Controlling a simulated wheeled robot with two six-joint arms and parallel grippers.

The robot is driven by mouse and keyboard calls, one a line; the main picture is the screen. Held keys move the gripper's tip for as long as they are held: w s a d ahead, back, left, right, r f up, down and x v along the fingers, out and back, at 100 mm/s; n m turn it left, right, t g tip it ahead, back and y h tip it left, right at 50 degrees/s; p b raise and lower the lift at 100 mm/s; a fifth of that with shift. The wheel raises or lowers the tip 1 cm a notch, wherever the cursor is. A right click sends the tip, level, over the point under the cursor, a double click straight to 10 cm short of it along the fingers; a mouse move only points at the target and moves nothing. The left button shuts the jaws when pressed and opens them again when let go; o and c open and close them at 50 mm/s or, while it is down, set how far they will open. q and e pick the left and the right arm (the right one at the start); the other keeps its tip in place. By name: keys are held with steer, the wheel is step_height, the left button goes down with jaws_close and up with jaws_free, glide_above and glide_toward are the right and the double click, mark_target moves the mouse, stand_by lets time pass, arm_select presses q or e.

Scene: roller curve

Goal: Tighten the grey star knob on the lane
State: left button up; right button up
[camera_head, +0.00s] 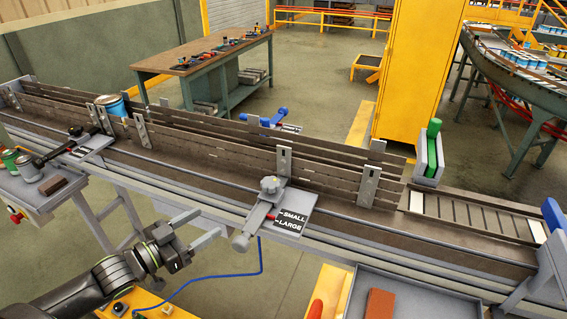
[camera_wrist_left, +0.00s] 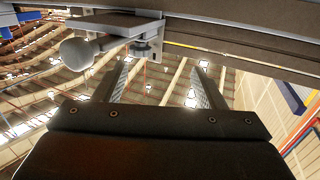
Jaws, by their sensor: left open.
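The grey star knob (camera_head: 270,186) sits on top of a grey clamp bracket at the front edge of the conveyor lane (camera_head: 330,239). A grey handle (camera_head: 241,242) sticks out from the bracket toward me. The SMALL/LARGE label plate (camera_head: 291,221) lies right of the knob, with a red pointer at its left. My left gripper (camera_head: 211,222) is open and empty, left of and below the bracket, apart from the knob. In the left wrist view its two fingers (camera_wrist_left: 162,72) are spread with nothing between them. A round grey end (camera_wrist_left: 76,54) shows there, up and left of the fingers. My right gripper is not in view.
Metal guide rails (camera_head: 210,140) run along the lane. A tray with a red-brown block (camera_head: 380,304) is at the lower right. A blue cable (camera_head: 250,273) hangs below the lane.

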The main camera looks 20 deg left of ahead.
arm_select(q)
step_height(320, 180, up, 3)
steer(key=d+h, duration=0.1)
steer(key=d, duration=0.1)
steer(key=m+b, duration=0.1)
steer(key=b, duration=0.8)
glide_toward(263, 189)
steer(key=x, duration=1.1)
steer(key=shift+r, duration=0.15)
steer(key=shift+w+d+h, duration=0.25)
steer(key=shift+w+h, duration=0.05)
steer(key=shift+w, duration=0.35)
